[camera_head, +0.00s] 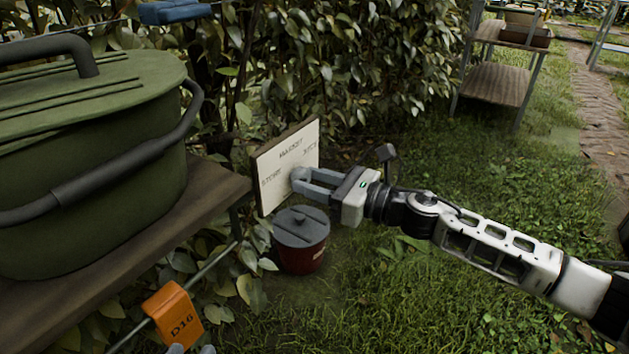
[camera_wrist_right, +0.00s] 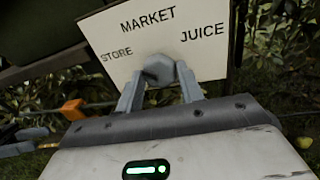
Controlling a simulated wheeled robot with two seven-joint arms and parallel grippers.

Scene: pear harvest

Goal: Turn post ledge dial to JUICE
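A pale board (camera_head: 272,166) lettered STORE, MARKET and JUICE stands beside the wooden ledge. In the right wrist view the board (camera_wrist_right: 105,35) shows STORE at left, MARKET at top and JUICE at right. A grey faceted dial (camera_wrist_right: 158,70) sits low on its face; it also shows in the head view (camera_head: 298,174). Its pointing direction is not clear. My right gripper (camera_head: 305,182) reaches in from the right, with its fingers on both sides of the dial and seemingly touching it.
A lidded green pot (camera_head: 95,170) stands on the wooden ledge (camera_head: 205,200). A dark red lidded bucket (camera_head: 300,250) sits below the board. An orange D16 tag (camera_head: 173,315) hangs on a thin rail at lower left. Foliage is behind; open grass lies at right.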

